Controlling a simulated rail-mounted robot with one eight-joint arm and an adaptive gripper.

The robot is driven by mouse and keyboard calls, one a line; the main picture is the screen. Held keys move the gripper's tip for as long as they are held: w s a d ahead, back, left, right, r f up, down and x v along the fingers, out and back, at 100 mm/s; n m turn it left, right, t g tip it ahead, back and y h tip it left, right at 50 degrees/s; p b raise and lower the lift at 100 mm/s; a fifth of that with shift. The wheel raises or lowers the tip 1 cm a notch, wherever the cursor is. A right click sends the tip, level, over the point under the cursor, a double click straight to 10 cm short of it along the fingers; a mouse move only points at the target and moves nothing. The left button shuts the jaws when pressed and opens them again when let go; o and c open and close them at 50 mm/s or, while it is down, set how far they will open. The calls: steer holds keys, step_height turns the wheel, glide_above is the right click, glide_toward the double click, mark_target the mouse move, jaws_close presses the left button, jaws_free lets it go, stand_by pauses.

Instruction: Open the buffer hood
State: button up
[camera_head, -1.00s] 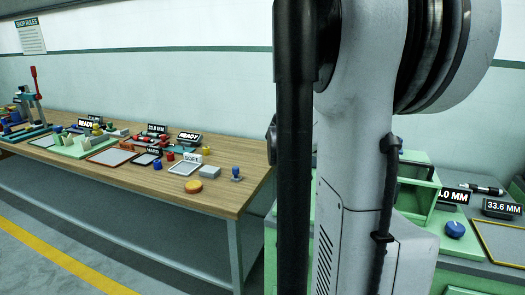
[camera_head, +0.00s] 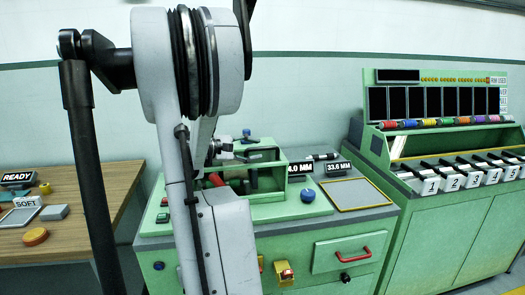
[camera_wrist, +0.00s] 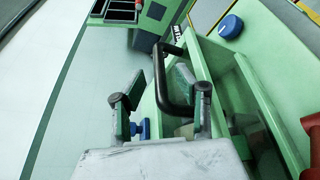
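The buffer hood (camera_head: 291,172) is a green box-like frame on the green bench, in the middle of the head view. In the wrist view its green frame and see-through panel (camera_wrist: 247,98) slope across the right half, with a black bar handle (camera_wrist: 160,78) at the near upper edge. My gripper (camera_wrist: 161,100) is open, its two fingers apart, with the handle between and just beyond the tips. I see no grip on it, and contact cannot be told. In the head view my arm partly hides the hood's left side. How far the hood is raised is unclear.
A blue knob (camera_head: 307,195), a yellow-edged tray (camera_head: 358,194) and a 33.6 MM display (camera_head: 338,168) lie right of the hood. A wooden table (camera_head: 95,192) stands left. A rack with numbered slots (camera_head: 450,170) stands right. A red part (camera_wrist: 312,124) shows at the wrist view's right edge.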

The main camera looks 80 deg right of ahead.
steer(key=shift+x, duration=1.8)
steer(key=shift+c, duration=0.3)
jaws_close()
